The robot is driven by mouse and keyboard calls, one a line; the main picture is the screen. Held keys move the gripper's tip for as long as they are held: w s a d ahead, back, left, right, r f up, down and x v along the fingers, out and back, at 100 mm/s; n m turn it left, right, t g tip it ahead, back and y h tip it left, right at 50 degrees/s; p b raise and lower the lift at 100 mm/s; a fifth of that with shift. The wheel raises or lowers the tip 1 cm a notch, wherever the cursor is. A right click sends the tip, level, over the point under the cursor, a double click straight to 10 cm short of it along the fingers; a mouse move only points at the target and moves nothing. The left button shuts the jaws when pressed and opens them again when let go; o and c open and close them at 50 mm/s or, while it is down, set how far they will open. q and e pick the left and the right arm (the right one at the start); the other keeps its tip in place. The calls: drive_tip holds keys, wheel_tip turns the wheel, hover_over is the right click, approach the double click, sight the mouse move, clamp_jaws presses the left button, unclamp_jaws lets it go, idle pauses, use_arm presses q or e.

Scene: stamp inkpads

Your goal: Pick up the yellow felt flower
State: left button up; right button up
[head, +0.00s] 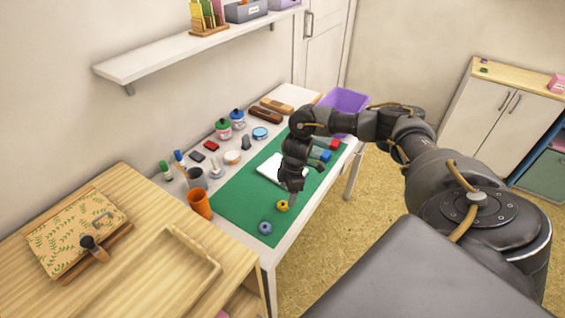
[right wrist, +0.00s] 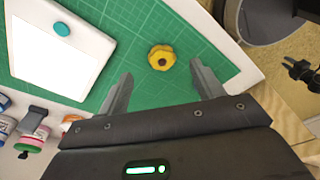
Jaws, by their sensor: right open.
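The yellow felt flower (head: 282,206) lies on the green cutting mat (head: 240,205), near the mat's front edge in the head view. In the right wrist view the flower (right wrist: 161,57) shows a dark centre and lies ahead of and between my two fingers, apart from both. My right gripper (head: 291,200) is just above the flower, pointing down. It is open and empty, as the spread fingers in the right wrist view (right wrist: 160,85) show. My left gripper is in neither view.
A blue flower-shaped piece (head: 265,228) lies close by on the mat. A white pad (head: 270,170) lies behind the gripper. Orange cup (head: 200,204), ink bottles (head: 223,130) and stamps line the wall side. A purple bin (head: 345,101) stands at the far end.

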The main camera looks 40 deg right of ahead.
sight(283, 204)
drive_tip(key=shift+a+f, duration=0.15)
drive_tip(key=shift+f, duration=0.1)
drive_tip(key=f, duration=0.2)
drive_tip(key=a+f+p, duration=0.1)
drive_tip(key=f, duration=0.1)
drive_tip(key=shift+w+f, duration=0.2)
drive_tip(key=shift+f, duration=0.05)
drive_tip(key=c, duration=1.1)
